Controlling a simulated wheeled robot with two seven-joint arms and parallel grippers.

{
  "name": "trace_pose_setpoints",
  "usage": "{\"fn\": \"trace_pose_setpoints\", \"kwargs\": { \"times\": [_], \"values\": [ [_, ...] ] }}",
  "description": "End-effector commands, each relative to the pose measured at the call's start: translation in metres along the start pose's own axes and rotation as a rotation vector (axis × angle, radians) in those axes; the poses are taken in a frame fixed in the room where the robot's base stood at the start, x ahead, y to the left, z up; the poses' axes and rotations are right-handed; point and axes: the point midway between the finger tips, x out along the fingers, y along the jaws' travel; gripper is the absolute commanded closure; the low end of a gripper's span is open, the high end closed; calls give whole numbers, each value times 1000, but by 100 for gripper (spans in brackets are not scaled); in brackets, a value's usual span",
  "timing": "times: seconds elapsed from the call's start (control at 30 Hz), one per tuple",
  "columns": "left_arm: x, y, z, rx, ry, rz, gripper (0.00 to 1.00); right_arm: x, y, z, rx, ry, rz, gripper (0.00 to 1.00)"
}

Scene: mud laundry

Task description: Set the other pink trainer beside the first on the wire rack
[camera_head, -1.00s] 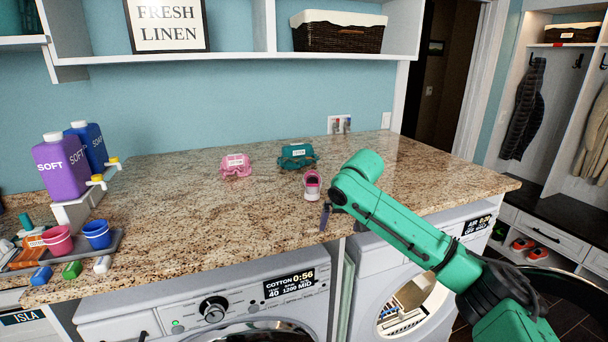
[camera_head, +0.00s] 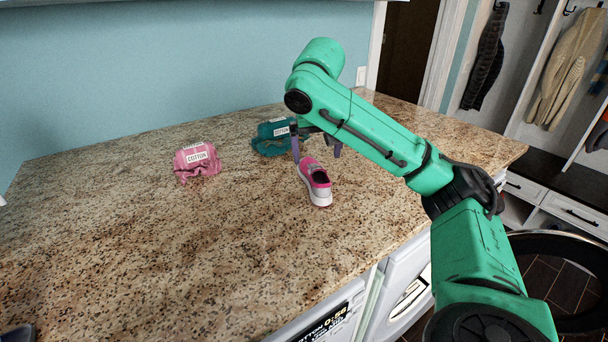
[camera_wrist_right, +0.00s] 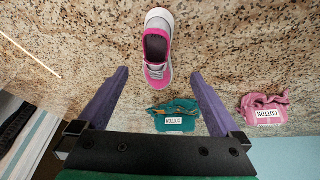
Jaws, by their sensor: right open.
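A pink trainer (camera_head: 316,182) with a white sole stands upright on the granite counter. It also shows in the right wrist view (camera_wrist_right: 157,45), ahead of the fingers. My right gripper (camera_head: 317,148) is open and empty, its purple fingers apart just behind the trainer in the head view. In the right wrist view, the open fingers (camera_wrist_right: 160,95) point toward the trainer, which lies centred beyond their tips. I cannot tell whether a finger touches it. My left gripper is not in view. The wire rack and the first trainer are not in view.
A teal bundle labelled COTTON (camera_head: 272,138) lies close behind my right gripper. A pink bundle labelled COTTON (camera_head: 197,160) lies further left.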

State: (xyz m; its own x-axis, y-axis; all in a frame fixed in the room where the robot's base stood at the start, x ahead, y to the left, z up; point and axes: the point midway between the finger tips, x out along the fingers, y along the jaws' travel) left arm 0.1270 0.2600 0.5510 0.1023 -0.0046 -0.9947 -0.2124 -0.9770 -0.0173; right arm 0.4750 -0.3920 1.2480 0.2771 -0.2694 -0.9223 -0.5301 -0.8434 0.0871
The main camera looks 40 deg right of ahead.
Motion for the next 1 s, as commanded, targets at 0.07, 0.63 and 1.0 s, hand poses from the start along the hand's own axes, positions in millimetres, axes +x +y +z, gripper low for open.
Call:
{"fn": "trace_pose_setpoints", "kwargs": {
  "times": [0.07, 0.63, 1.0],
  "values": [
    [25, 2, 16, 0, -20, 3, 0, 35, -2, 6, -1, -8, -1, 0],
    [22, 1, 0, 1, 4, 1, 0, 118, -1, 0, -2, 0, -1, 0],
    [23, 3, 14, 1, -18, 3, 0, 120, -2, 1, -2, 1, -2, 69]
  ]
}}
